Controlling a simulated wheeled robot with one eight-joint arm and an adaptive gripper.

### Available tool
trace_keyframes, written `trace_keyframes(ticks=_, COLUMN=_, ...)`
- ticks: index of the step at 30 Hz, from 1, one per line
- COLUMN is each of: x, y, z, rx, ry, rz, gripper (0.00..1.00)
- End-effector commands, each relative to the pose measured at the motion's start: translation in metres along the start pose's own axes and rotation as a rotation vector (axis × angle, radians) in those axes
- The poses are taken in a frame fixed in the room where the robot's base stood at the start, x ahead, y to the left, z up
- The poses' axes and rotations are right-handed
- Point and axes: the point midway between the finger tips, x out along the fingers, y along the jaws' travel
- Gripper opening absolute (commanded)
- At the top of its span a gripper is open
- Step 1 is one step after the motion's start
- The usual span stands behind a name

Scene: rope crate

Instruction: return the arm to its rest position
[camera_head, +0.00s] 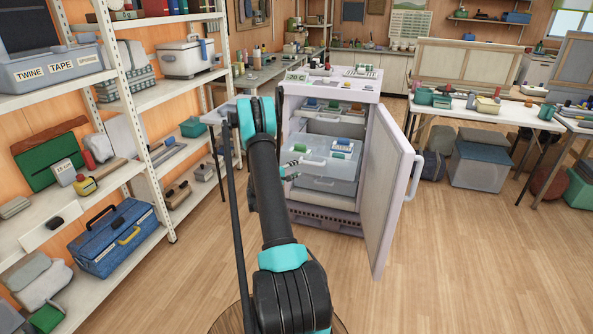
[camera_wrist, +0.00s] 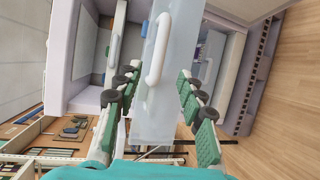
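My arm reaches forward in the head view from the bottom centre to a white cabinet (camera_head: 375,110) whose door (camera_head: 390,190) stands open to the right. My gripper (camera_head: 291,163) is at the left side of a pulled-out translucent drawer (camera_head: 327,171), partly hidden by my arm. In the wrist view my gripper (camera_wrist: 157,75) is open, its green-padded fingers well apart. A white bar handle (camera_wrist: 160,48) on the drawer front shows ahead, between the fingers in the picture. Neither finger visibly presses on it; the depth between them I cannot tell.
Left, a white shelf unit (camera_head: 145,85) holds boxes and a blue toolbox (camera_head: 113,238). Right, a white table (camera_head: 480,113) carries small items, with grey bins (camera_head: 478,165) beneath. The wooden floor (camera_head: 480,260) is clear at front right.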

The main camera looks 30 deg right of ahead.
Motion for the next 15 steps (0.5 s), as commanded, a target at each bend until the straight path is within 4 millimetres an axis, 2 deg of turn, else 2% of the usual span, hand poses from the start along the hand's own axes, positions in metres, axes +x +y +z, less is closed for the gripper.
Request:
trace_keyframes(ticks=10, x=-0.002, y=0.002, z=0.0, rx=0.005, ry=0.002, rz=-0.006, gripper=0.39)
trace_keyframes(ticks=15, x=-0.02, y=0.017, z=0.001, rx=0.044, ry=0.015, rz=-0.056, gripper=0.39)
